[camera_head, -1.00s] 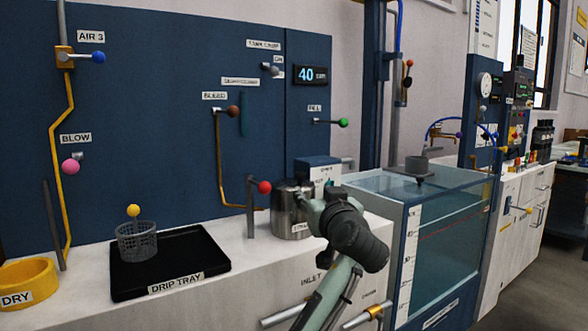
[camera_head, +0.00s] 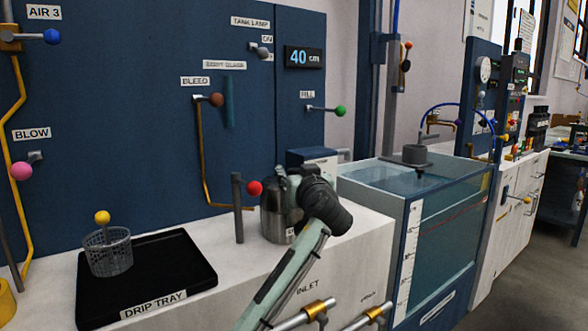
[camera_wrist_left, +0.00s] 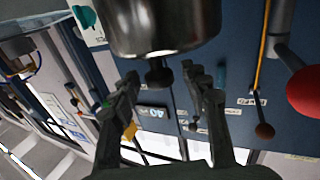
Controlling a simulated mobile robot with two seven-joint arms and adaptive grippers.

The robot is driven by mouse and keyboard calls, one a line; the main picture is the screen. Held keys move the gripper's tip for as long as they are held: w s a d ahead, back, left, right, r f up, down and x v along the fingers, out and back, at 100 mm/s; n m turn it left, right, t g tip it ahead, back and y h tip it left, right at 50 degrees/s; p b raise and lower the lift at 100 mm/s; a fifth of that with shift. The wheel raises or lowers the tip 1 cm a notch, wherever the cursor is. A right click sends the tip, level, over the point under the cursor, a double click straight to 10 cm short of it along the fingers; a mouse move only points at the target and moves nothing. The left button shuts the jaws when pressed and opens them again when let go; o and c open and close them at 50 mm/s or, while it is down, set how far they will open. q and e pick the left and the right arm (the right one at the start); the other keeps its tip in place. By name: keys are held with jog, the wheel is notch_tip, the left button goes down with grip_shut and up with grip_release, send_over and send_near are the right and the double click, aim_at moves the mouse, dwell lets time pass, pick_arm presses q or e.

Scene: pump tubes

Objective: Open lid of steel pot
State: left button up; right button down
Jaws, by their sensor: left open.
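The steel pot (camera_head: 272,222) stands on the white counter, to the right of a post with a red ball knob (camera_head: 255,188). My left gripper (camera_head: 283,178) is over the pot's top, and my wrist hides much of the lid. In the left wrist view the pot (camera_wrist_left: 160,25) hangs upside down at the top, with a dark lid knob (camera_wrist_left: 158,74) below it. The open fingers of my left gripper (camera_wrist_left: 163,80) stand on either side of this knob, with visible gaps. The lid appears closed. My right gripper is not in view.
The red-knobbed post stands close to the pot's left. A black drip tray (camera_head: 190,262) with a mesh basket (camera_head: 108,252) lies further left. A glass water tank (camera_head: 440,235) stands to the right. The blue panel (camera_head: 110,130) with valve handles rises behind.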

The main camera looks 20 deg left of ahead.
pick_arm(q)
jog(key=shift+w+a, duration=0.25)
jog(key=shift+w, duration=0.2)
jog(key=shift+c, duration=0.4)
grip_shut()
